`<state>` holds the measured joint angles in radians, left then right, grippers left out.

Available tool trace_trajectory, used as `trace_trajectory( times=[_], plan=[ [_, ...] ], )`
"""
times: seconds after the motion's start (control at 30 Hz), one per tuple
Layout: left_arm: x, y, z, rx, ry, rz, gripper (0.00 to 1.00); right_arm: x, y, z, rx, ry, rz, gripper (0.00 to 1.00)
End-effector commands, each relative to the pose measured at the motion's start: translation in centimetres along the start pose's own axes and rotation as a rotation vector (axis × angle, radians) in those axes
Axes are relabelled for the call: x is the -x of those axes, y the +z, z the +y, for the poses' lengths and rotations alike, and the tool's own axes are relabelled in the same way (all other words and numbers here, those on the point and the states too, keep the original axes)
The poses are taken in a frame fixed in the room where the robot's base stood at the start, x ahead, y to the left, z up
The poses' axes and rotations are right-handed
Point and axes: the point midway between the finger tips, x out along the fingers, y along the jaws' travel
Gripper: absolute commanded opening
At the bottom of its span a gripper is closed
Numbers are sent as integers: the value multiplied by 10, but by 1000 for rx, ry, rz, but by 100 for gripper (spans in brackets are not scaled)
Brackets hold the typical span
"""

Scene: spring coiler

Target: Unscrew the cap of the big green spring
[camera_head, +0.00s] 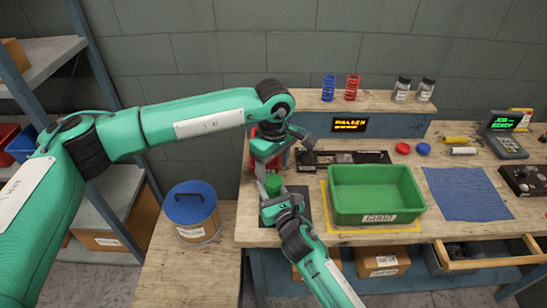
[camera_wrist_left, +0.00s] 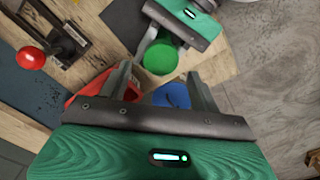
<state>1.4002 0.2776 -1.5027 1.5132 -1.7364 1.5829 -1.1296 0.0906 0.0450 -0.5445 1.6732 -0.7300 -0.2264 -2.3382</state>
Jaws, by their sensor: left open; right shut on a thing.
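The green cap (camera_head: 272,184) is a small round green piece at the front left of the bench. In the left wrist view its flat round top (camera_wrist_left: 160,58) shows just beyond my left fingertips. My right gripper (camera_head: 274,197), coming up from below, is shut on the green piece; its jaws also show in the left wrist view (camera_wrist_left: 172,38). The coils of the green spring are hidden, so I cannot tell spring from cap in the grip. My left gripper (camera_head: 266,166) is open just above the cap, fingers pointing down at it, with nothing between them.
A green bin (camera_head: 377,216) marked GOOD stands right of the grippers. A red bin (camera_wrist_left: 92,86) is close behind my left gripper. A blue-lidded bucket (camera_head: 192,206) stands left of the bench. Blue (camera_head: 328,88) and red (camera_head: 352,87) springs stand on the back shelf.

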Motion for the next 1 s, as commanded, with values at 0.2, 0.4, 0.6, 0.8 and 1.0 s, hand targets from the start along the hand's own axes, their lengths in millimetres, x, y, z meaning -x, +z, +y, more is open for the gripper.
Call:
trace_trajectory(
  times=[0.2, 0.4, 0.6, 0.8, 1.0],
  plan=[
    [-34, 0, 0, 1, -1, -1, 64, 0, 1, 0, 0, 0, -1, 0],
    [-49, 0, 0, 2, 0, 0, 64, 0, 1, 0, 0, 0, -1, 0],
    [-52, 0, 0, 2, 1, 0, 64, 0, 1, 0, 0, 0, -1, 0],
    [-51, 0, 0, 3, 1, 0, 44, 0, 1, 0, 0, 0, -1, 0],
    [-51, 0, 1, 6, 2, 1, 18, 0, 1, 1, 0, 1, -2, 0]
  ],
)
